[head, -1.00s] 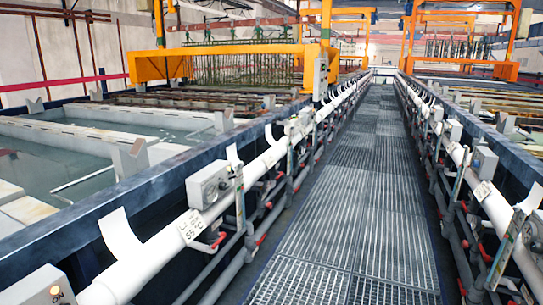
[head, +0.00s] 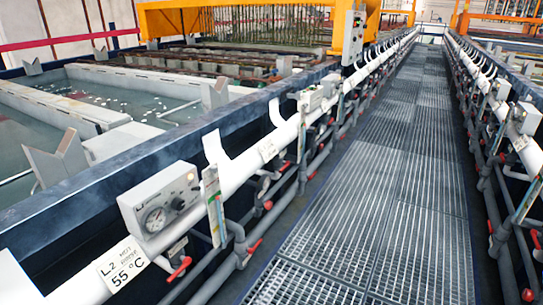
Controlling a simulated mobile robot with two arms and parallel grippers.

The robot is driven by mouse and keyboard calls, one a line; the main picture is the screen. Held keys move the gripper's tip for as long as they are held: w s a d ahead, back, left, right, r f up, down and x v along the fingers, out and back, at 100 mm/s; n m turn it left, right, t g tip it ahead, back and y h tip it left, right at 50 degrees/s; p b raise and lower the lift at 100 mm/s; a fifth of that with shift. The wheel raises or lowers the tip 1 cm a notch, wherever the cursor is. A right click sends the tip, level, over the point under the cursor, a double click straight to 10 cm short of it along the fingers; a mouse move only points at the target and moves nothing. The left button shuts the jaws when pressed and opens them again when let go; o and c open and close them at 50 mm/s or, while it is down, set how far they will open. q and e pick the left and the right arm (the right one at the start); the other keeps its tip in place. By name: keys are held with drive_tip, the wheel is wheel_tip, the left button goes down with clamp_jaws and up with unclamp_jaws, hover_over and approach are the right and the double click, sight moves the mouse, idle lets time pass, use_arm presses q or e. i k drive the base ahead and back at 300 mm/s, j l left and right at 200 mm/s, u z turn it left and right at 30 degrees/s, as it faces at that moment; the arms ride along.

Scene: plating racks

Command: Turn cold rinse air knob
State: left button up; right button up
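No knob labelled for cold rinse air can be made out. The nearest control box (head: 162,200) is grey, with a round dial gauge and a small knob, and sits on the white pipe at the left of the walkway. A label (head: 122,265) below it reads "55 °C", with "L-2" and "HOT" above. Red valve handles (head: 179,269) hang under the pipe, with more farther along. Another box (head: 311,101) stands farther along the same pipe, its markings too small to read. Neither of my grippers is in view.
A grated walkway (head: 385,190) runs clear ahead between two rows of tanks. Dark tank edges (head: 95,185) and pipes line its left side. More pipes and boxes (head: 526,118) line the right. An orange hoist frame (head: 230,18) stands over the tanks at the back left.

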sight(268, 206)
drive_tip(key=i+l+u, duration=0.25)
drive_tip(key=i+l, duration=0.55)
drive_tip(key=i+l+u, duration=0.3)
drive_tip(key=i+l, duration=0.6)
drive_tip(key=l, duration=0.1)
